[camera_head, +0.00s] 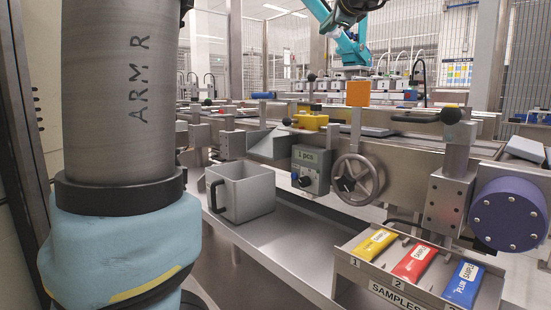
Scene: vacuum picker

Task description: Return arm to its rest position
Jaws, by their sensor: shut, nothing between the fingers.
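A grey bin with a handle (247,192) stands on a metal shelf beside the conveyor. A handwheel (357,181), a "1 pcs" control box (310,168) and a purple round housing (508,214) jut out. A sample tray (345,270) holds yellow, red and blue packets. A teal robot arm (347,48) stands behind.

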